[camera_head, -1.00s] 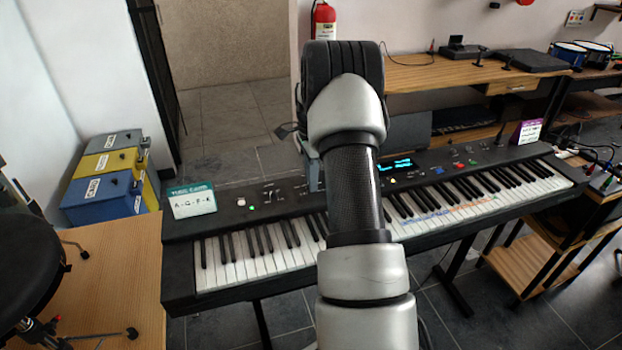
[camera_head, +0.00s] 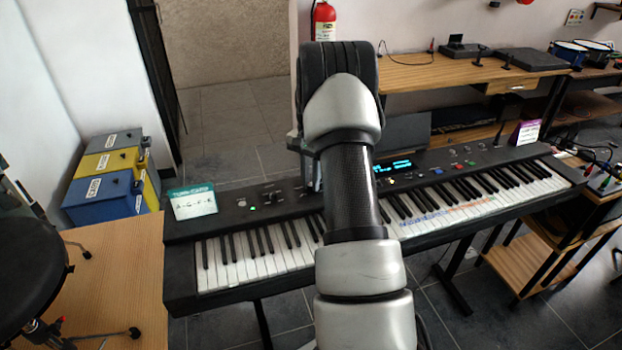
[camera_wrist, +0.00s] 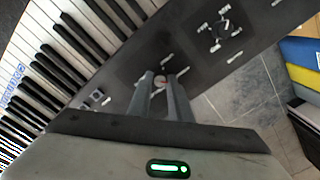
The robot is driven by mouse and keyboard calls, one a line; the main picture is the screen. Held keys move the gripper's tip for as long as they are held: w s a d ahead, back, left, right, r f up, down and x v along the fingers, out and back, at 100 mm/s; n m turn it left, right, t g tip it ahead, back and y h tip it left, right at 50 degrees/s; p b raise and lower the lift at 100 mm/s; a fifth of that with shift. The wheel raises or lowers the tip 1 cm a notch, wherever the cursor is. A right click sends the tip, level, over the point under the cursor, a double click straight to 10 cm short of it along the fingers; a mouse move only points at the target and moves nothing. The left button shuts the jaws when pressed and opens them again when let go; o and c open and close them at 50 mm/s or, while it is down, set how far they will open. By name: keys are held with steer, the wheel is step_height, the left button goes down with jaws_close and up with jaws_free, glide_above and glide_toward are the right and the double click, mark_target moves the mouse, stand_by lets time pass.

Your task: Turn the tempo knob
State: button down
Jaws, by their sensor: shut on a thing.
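The black electronic keyboard (camera_head: 240,215) stands across the head view, with its control panel behind the keys. In the wrist view its panel (camera_wrist: 126,68) is close up. The tempo knob (camera_wrist: 160,81) appears as a small pale round top with a reddish mark, between my fingertips. My gripper (camera_wrist: 161,77) reaches down to the panel with its two grey fingers on either side of the knob, shut on it. In the head view my own arm hides the knob and most of the gripper. The lit blue display (camera_head: 393,165) is partly covered by my arm.
A cross-shaped group of controls (camera_wrist: 222,27) lies beside the knob. A teal-topped card (camera_head: 193,203) stands at the keyboard's left end and a purple card (camera_head: 527,133) near its right. Stacked cases (camera_head: 108,178) stand on the floor at left. A wooden desk (camera_head: 430,72) is behind.

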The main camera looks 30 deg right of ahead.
steer(key=shift+n, duration=1.9)
steer(key=c, duration=1.6)
jaws_free()
step_height(320, 180, up, 18)
steer(key=shift+f+p, duration=0.25)
steer(key=shift+p, duration=0.7)
